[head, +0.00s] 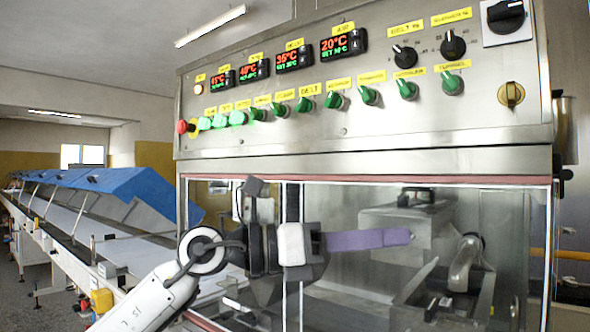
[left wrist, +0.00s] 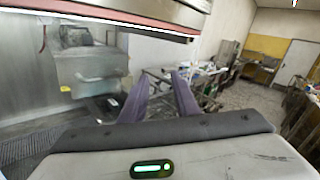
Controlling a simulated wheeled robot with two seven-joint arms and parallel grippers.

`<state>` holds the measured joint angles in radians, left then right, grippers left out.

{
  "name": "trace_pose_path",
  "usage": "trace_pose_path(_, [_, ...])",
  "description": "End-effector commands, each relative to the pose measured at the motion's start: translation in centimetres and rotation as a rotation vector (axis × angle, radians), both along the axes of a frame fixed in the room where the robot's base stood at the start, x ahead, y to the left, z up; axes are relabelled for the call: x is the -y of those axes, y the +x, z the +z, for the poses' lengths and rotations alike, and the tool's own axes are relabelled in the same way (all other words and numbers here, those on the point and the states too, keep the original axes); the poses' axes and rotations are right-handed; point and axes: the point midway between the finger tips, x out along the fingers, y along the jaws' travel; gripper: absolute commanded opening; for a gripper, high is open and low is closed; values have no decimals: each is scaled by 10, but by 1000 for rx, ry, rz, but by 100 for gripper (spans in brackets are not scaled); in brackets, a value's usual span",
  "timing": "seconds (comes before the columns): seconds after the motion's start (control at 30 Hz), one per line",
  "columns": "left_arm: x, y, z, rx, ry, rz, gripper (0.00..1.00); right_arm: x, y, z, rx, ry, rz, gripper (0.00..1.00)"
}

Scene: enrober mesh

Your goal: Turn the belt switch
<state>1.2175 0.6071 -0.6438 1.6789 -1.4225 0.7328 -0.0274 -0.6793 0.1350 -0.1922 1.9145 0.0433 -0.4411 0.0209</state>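The belt switch (head: 303,105) is a green knob in the lower row of the steel control panel, under a yellow label reading BELT. Similar green knobs sit on both sides of it. My left gripper (head: 408,237) is below the panel, in front of the glass, with its purple fingers pointing right and seen edge-on. It is clear of the switch. In the left wrist view the two fingers (left wrist: 163,80) stand apart with nothing between them, so it is open. The switch is not visible in the left wrist view. My right gripper is in neither view.
The control panel (head: 360,130) also carries temperature displays, black dials (head: 453,45) and a red button (head: 182,126). Its lower edge overhangs the glass (head: 380,290). A conveyor with blue covers (head: 110,184) runs off at left.

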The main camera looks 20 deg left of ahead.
Motion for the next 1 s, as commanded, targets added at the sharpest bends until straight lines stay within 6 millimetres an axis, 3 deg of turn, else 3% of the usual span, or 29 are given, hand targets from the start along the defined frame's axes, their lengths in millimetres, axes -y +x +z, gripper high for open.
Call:
trace_pose_path(0.03, [-14, 2, 28, 105, 106, 63, 28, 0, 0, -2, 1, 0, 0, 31])
trace_pose_path(0.17, [-61, 8, 89, 308, 354, 264, 28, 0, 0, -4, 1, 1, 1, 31])
trace_pose_path(0.3, [-120, 2, 153, 447, 530, 490, 28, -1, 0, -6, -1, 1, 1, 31])
trace_pose_path(0.43, [-161, -11, 195, 509, 613, 645, 28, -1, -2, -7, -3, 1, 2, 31])
trace_pose_path(0.53, [-179, -18, 213, 529, 642, 711, 28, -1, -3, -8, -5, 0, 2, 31])
trace_pose_path(0.67, [-183, -13, 220, 533, 653, 736, 28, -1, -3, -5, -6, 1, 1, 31])
trace_pose_path(1.0, [-161, 43, 221, 532, 652, 730, 28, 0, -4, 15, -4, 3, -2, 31])
